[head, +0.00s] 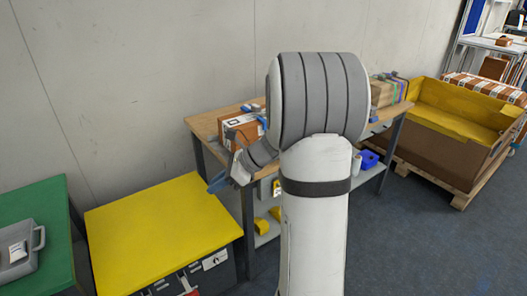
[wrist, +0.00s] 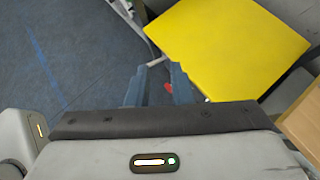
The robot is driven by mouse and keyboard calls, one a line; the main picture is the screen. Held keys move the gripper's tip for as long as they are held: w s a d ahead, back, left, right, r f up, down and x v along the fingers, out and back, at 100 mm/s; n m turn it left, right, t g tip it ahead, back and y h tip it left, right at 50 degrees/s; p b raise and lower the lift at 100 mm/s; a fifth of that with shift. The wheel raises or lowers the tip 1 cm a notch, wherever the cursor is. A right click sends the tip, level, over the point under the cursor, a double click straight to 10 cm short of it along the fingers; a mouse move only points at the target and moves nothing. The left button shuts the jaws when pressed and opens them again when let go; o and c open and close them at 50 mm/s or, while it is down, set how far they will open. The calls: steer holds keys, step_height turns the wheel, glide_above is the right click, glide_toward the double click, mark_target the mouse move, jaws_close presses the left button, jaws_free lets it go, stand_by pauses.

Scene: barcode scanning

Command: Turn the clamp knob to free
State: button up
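I cannot pick out a clamp or its knob in either view; my arm hides part of the wooden workbench (head: 205,124) in the head view. My gripper (wrist: 158,68) shows in the wrist view as two blue fingers, apart with nothing between them. They point toward the floor beside the yellow tabletop (wrist: 225,45). In the head view a blue fingertip of my gripper (head: 217,183) hangs left of the workbench, above the back right part of the yellow tabletop (head: 150,235).
A brown carton (head: 240,130) stands on the workbench, close to my wrist. A green table (head: 40,205) with a grey case (head: 18,250) is at the left. A yellow-lined bin (head: 450,125) stands on a pallet at the right. Open floor (head: 430,240) lies at the lower right.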

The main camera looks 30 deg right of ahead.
steer(key=w+d+f+m+t+h, duration=0.1)
steer(key=w+d+f+m+t, duration=0.2)
steer(key=d+m, duration=0.45)
steer(key=w+d+f+m+t+h+b, duration=0.1)
steer(key=w+d+f+m+t, duration=0.4)
steer(key=d, duration=0.4)
steer(key=w+d+f+m+t+h, duration=0.1)
steer(key=w+d+f+m+t, duration=0.1)
steer(key=d+m, duration=0.65)
steer(key=s+d+f+m+t+h, duration=0.1)
steer(key=d+f+m+t+h, duration=0.35)
steer(key=d, duration=0.75)
steer(key=w+m+g, duration=0.1)
steer(key=w+m, duration=0.2)
steer(key=w, duration=0.4)
steer(key=shift+w+a+f, duration=0.15)
steer(key=shift+a+f, duration=0.1)
steer(key=shift+f, duration=0.15)
